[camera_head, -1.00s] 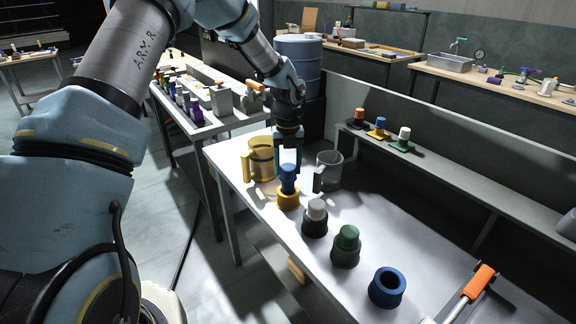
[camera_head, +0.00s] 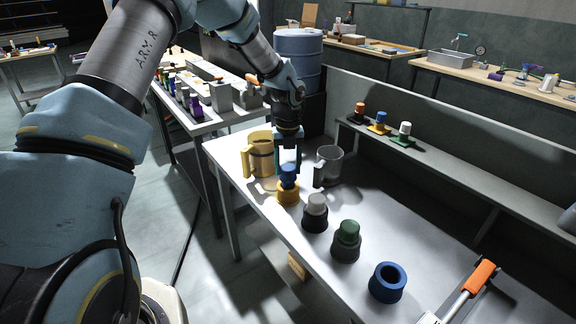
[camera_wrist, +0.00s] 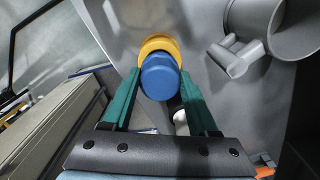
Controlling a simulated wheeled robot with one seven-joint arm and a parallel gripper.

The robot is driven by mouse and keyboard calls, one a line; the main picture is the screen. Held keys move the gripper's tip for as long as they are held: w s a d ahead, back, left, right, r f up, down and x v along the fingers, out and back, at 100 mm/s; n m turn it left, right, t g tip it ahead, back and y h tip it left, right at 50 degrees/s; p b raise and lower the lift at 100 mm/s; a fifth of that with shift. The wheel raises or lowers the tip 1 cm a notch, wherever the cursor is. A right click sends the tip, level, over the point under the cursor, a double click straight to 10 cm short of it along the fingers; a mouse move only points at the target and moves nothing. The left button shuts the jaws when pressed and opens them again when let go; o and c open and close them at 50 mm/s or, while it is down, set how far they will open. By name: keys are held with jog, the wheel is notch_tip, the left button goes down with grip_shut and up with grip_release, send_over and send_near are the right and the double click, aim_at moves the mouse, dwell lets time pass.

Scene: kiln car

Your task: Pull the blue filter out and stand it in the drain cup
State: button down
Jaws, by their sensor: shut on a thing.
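The blue filter (camera_head: 289,173) stands upright in a yellow holder (camera_head: 288,196) on the grey bench. My gripper (camera_head: 288,160) points down over it and is shut on its upper part. In the wrist view the teal fingers of my gripper (camera_wrist: 160,98) lie on both sides of the blue filter (camera_wrist: 160,78), with the yellow holder (camera_wrist: 158,43) right below it. A yellow mug (camera_head: 262,152) and a grey mug (camera_head: 328,164) stand behind, one on each side of the gripper. An open blue cup (camera_head: 387,283) stands empty at the front. I cannot tell which is the drain cup.
A black holder with a light grey filter (camera_head: 317,204) and a dark holder with a green filter (camera_head: 348,233) stand in a row toward the front. An orange-handled tool (camera_head: 480,278) lies at right. A raised ledge (camera_head: 440,160) carries small coloured pieces. The bench's right middle is clear.

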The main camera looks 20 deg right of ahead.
jog(key=shift+f+b, duration=0.55)
jog(key=shift+f, duration=0.7)
jog(key=shift+c, duration=0.5)
grip_release()
jog(key=shift+r, duration=0.15)
jog(key=shift+r+p, duration=3.05)
jog(key=shift+r, duration=0.85)
